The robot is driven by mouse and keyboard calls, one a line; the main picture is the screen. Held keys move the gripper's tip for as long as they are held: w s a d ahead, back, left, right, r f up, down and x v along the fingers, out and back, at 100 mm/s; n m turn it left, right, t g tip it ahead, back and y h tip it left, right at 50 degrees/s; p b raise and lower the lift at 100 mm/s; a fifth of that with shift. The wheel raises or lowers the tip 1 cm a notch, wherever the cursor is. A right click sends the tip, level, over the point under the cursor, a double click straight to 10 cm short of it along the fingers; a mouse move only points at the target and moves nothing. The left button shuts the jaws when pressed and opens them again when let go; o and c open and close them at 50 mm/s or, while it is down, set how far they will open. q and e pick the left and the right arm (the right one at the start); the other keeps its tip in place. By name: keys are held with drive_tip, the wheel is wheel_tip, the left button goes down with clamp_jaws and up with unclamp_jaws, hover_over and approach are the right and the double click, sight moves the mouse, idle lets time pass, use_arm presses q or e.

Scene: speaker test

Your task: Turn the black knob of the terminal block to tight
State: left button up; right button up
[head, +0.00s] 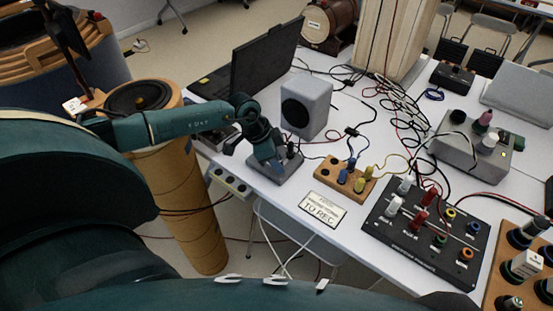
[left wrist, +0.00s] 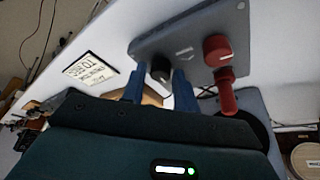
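The terminal block is a grey plate (head: 291,170) near the front left edge of the white table. In the left wrist view its plate (left wrist: 188,42) carries a black knob (left wrist: 160,70) and a red knob (left wrist: 217,50) with a red plug below it. My left gripper (head: 277,166) reaches down over the block. In the left wrist view its two blue fingers (left wrist: 159,84) stand on either side of the black knob, open, with a gap visible. In the head view the gripper hides the black knob. My right gripper is not in view.
A grey speaker (head: 306,106) stands just behind the block, and a black laptop (head: 265,62) behind left. A wooden block with blue and yellow plugs (head: 347,178), a label card (head: 323,210) and a black panel (head: 425,235) lie to the right. Cables cross the table.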

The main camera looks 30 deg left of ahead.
use_arm(q)
drive_tip(key=c, duration=0.6)
clamp_jaws()
